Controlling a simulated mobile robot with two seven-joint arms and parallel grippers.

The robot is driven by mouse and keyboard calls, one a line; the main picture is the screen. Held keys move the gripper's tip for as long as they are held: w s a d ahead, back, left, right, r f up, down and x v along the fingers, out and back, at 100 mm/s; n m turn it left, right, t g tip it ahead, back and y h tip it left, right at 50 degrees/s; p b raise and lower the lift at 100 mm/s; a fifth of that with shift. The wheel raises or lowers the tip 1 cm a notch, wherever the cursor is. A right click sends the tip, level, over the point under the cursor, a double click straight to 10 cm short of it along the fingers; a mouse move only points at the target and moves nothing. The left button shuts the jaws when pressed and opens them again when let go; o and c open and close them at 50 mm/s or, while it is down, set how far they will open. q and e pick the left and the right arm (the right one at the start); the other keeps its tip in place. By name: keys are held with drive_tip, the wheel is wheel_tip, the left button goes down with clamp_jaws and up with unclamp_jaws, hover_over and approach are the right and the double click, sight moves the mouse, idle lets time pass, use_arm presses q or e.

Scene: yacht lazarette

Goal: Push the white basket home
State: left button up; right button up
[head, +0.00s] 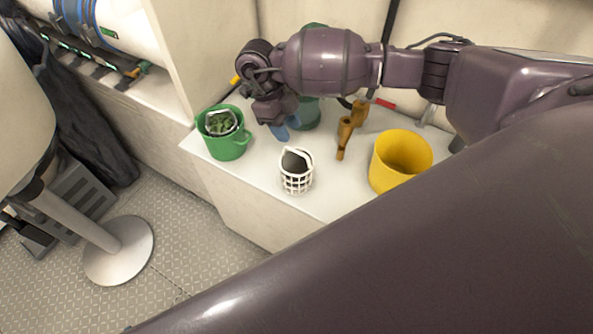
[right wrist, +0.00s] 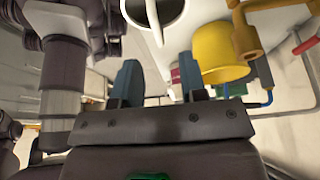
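The white basket (head: 296,182), with an openwork lower wall and a dark inside, stands upright on the white bench top (head: 340,195) near its front edge. A white rim with a dark inside at the top of the right wrist view (right wrist: 140,12) looks like the basket. My right gripper (head: 287,127) is behind the basket, slightly left of it, and appears apart from it. Its two blue-grey fingers also show in the right wrist view (right wrist: 160,84), spread with an empty gap between them. My left gripper is not in view.
A green bucket (head: 228,147) with green contents stands left of the basket. A yellow bucket (head: 384,175) stands to the right. Brown wooden pieces (head: 344,135) and another green container (head: 309,116) are behind. The bench drops to a metal floor (head: 190,235).

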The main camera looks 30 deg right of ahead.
sight(297, 151)
drive_tip(key=shift+x, duration=3.85)
drive_tip(key=shift+a, duration=0.2)
clamp_jaws()
